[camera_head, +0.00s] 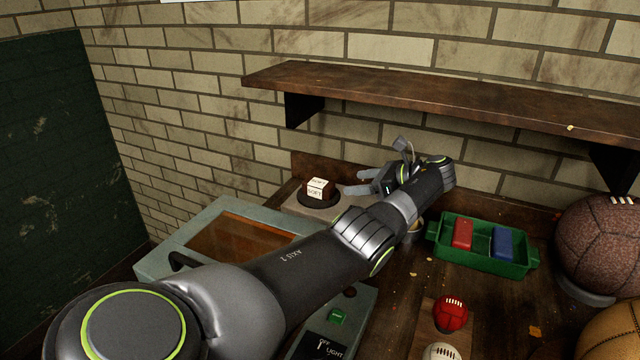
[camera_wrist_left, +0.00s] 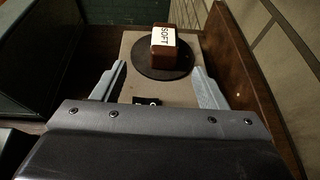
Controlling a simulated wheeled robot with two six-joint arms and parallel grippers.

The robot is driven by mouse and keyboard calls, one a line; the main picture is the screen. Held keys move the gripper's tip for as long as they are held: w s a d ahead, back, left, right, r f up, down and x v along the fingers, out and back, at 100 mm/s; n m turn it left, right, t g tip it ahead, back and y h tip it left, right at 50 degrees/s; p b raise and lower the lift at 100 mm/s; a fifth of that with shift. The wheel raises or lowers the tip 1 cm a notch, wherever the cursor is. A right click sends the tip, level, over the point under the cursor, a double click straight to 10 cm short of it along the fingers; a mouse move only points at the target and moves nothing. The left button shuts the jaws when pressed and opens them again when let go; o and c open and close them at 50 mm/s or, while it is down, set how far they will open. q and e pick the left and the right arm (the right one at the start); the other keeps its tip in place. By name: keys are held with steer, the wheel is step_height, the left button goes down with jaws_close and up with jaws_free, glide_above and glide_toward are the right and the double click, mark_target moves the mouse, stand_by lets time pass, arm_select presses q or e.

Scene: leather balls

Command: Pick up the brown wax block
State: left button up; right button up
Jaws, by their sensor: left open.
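The brown wax block (camera_head: 319,195) sits on a round dark plate (camera_head: 305,203) on a pale machine top, below the left end of the shelf. Its top and the side facing me carry white labels with dark lettering. In the left wrist view the block (camera_wrist_left: 175,52) shows a white "SOFT" label and stands upright on the dark plate (camera_wrist_left: 150,71). My left gripper (camera_head: 357,182) is just right of the block, fingers apart and pointing at it. In the left wrist view the empty fingers (camera_wrist_left: 158,69) stand short of the block, not touching it. My right gripper is out of view.
A green tray (camera_head: 480,262) holds a red block (camera_head: 462,234) and a blue block (camera_head: 502,243). A wooden shelf (camera_head: 440,98) overhangs the bench. Several balls lie at the right, including a red one (camera_head: 450,312). A grey-green machine (camera_head: 165,262) stands left of my arm.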

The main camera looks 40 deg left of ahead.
mark_target(323, 183)
arm_select(q)
steer(key=x, duration=0.7)
steer(key=shift+a+p, duration=0.1)
steer(key=shift+p, duration=0.25)
steer(key=shift+s+a+f, duration=0.15)
steer(key=shift+a+f, duration=0.15)
steer(key=shift+a, duration=0.25)
steer(key=x, duration=0.4)
steer(key=shift+w+a+b, duration=0.25)
steer(key=shift+a+b, duration=0.1)
steer(key=shift+b, duration=0.05)
steer(key=shift+s+a+f, duration=0.1)
steer(key=shift+a, duration=0.25)
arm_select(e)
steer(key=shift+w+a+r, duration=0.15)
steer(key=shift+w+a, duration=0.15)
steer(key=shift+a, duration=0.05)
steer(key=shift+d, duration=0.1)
